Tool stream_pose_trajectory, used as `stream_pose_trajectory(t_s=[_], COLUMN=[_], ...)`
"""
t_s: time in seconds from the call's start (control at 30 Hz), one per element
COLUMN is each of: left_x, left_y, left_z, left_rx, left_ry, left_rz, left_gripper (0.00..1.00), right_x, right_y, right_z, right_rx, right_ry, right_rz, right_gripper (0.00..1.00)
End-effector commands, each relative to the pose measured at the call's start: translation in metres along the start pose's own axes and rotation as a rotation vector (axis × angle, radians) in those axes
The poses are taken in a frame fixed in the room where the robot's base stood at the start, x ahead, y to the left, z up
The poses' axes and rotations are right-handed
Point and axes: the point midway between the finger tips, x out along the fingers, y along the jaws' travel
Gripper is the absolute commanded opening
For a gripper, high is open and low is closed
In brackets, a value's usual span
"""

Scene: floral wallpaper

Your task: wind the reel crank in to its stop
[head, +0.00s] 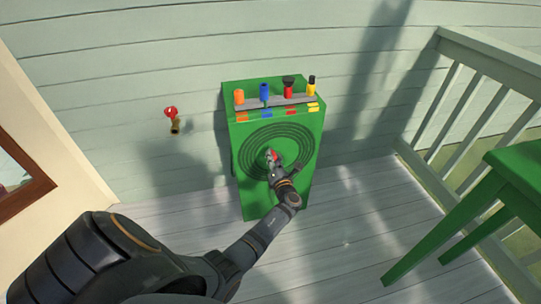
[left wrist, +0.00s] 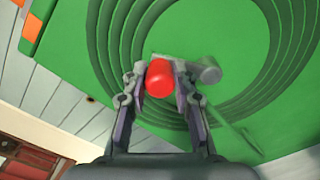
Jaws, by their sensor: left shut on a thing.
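The green hose reel cabinet (head: 250,192) stands on the deck against the wall, with dark concentric rings on its front. My left gripper (head: 277,164) is at the middle of the rings, shut on the red crank knob (left wrist: 159,78). In the left wrist view its two fingers (left wrist: 160,88) sit on either side of the knob. The grey crank hub (left wrist: 208,70) shows just right of the knob, and part of the crank arm is hidden behind the knob and fingers. My right gripper is not in view.
Orange, blue, red and yellow nozzles stand in a grey rack (head: 277,103) on top of the cabinet. A brass tap with a red handle (head: 170,112) is on the wall at left. A green table (head: 516,160) and a railing (head: 475,45) stand at right.

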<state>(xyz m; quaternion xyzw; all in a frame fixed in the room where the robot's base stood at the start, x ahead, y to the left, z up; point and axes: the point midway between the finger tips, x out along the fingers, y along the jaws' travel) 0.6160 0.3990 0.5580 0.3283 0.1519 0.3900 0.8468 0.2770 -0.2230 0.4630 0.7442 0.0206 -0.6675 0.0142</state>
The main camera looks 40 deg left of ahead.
Motion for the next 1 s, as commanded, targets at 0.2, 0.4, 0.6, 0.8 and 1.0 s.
stream_pose_trajectory(t_s=[0.2,0.4,0.6,0.8,1.0], left_x=[0.0,0.0,0.0,0.0,0.0], left_y=[-0.003,-0.01,-0.016,-0.02,-0.021], left_z=[0.018,0.026,0.032,0.035,0.036], left_rx=[0.198,0.358,0.476,0.547,0.578], left_ry=[-0.001,-0.001,-0.001,-0.002,-0.002], left_rz=[-0.001,-0.001,-0.001,-0.001,-0.001], left_gripper=[0.0,0.0,0.0,0.0,0.0], right_x=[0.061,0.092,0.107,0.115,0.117], right_y=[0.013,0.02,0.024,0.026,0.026], right_z=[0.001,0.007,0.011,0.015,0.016], right_rx=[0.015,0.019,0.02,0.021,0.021], right_ry=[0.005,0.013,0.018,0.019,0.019], right_rz=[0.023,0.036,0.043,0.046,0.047], right_gripper=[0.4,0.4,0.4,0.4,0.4])
